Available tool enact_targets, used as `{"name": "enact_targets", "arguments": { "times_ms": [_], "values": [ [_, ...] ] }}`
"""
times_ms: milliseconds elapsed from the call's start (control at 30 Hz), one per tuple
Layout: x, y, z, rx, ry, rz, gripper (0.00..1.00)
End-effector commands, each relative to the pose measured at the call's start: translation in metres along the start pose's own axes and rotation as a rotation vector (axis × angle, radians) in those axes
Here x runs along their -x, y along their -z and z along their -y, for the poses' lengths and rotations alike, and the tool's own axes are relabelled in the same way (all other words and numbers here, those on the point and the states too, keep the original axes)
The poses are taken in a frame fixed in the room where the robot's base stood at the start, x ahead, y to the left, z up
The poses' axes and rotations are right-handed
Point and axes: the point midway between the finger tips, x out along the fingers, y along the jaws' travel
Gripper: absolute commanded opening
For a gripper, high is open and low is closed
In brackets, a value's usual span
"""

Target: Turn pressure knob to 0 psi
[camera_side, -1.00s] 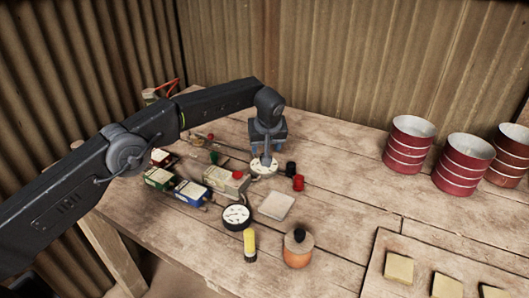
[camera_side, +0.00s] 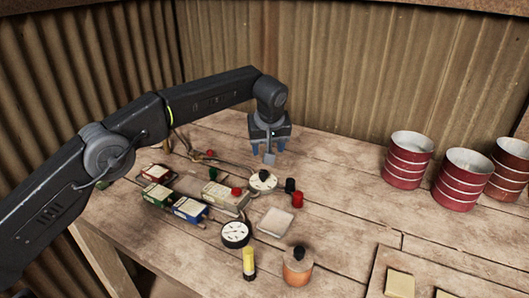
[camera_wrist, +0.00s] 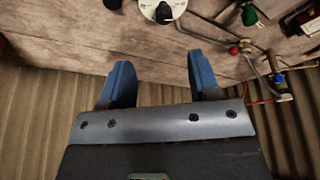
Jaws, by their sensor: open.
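The pressure knob is a black knob (camera_side: 263,174) on a round white dial (camera_side: 262,183), set on the bench amid the press parts. It also shows at the top edge of the wrist view as a black knob (camera_wrist: 163,13) on a white dial (camera_wrist: 150,8); the dial is partly cut off there. My gripper (camera_side: 269,150) is above and behind the dial in the side view, apart from it. In the wrist view its two blue fingers (camera_wrist: 165,82) are spread, with nothing between them. The dial's markings are too small to read.
A round gauge (camera_side: 235,234), a pale tile (camera_side: 275,222), black (camera_side: 290,185) and red (camera_side: 298,199) buttons surround the dial. A blue box (camera_side: 189,209) and green box (camera_side: 157,196) lie left. An orange jar (camera_side: 297,266) and yellow cylinder (camera_side: 248,262) stand in front. Red cans (camera_side: 408,160) stand right.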

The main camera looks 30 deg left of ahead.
Motion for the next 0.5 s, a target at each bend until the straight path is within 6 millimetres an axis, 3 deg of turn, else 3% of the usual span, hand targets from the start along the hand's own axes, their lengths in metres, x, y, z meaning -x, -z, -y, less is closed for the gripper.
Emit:
{"name": "enact_targets", "arguments": {
  "times_ms": [300,500],
  "values": [
    [-0.02,-0.049,-0.012,0.237,-0.242,0.511,0.56],
    [-0.019,-0.046,-0.018,0.566,-0.418,0.824,0.56]
  ]
}}
